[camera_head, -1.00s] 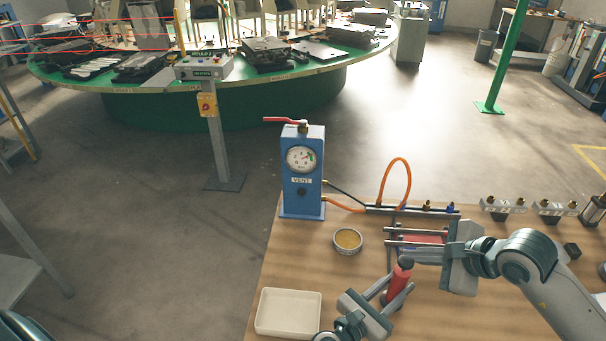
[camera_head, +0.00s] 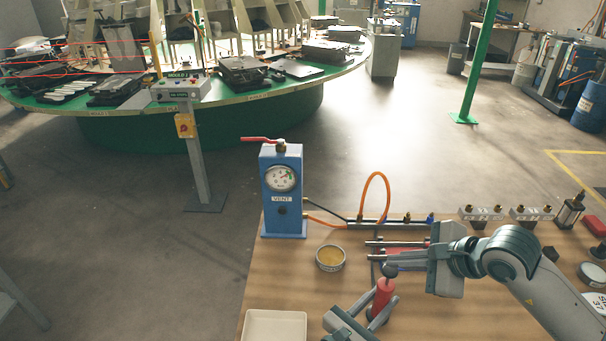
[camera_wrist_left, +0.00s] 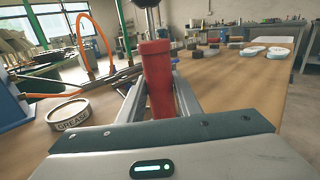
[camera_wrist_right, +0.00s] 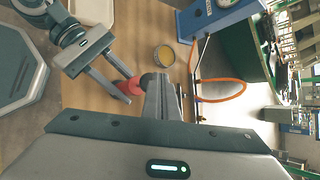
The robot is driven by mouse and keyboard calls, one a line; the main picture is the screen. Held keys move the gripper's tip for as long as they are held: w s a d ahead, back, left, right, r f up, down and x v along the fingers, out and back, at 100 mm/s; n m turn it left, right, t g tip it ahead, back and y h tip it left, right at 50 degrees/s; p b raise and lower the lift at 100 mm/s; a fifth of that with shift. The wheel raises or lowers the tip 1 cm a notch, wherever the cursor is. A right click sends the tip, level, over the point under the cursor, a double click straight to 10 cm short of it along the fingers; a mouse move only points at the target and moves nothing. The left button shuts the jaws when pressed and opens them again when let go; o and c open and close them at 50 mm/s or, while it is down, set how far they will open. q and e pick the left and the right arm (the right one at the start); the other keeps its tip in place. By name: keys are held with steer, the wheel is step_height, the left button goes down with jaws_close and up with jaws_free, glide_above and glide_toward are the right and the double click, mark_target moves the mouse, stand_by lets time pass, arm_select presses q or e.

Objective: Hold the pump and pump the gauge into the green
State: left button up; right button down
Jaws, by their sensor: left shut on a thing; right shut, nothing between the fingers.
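The red hand pump (camera_head: 383,296) stands upright on the wooden bench with a dark ball knob (camera_head: 388,270) on top. My left gripper (camera_head: 381,300) is shut around its red body; the left wrist view shows the body (camera_wrist_left: 158,80) between the fingers. My right gripper (camera_head: 385,254) is shut and empty, its fingertips close by the knob. In the right wrist view the knob (camera_wrist_right: 149,79) lies at the fingertips; I cannot tell if they touch. The gauge (camera_head: 281,178) sits on a blue box (camera_head: 282,215) marked VENT; its needle is too small to read surely.
A red lever (camera_head: 262,139) tops the blue box. An orange hose (camera_head: 375,176) loops beside it. A round grease tin (camera_head: 330,258) and a cream tray (camera_head: 274,327) are on the bench's left. Fittings (camera_head: 480,213) line the back right. The green carousel (camera_head: 200,120) stands beyond.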

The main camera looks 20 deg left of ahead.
arm_select(q)
steer(key=shift+a+f, duration=0.1)
steer(key=shift+f, duration=0.15)
steer(key=o, duration=1.2)
steer(key=shift+c, duration=0.2)
steer(key=shift+o, duration=0.7)
steer(key=shift+r, duration=0.1)
arm_select(e)
steer(key=shift+w+a, duration=0.1)
arm_select(q)
steer(key=v, duration=1.2)
steer(key=shift+a, duration=0.1)
arm_select(e)
steer(key=shift+f, duration=0.1)
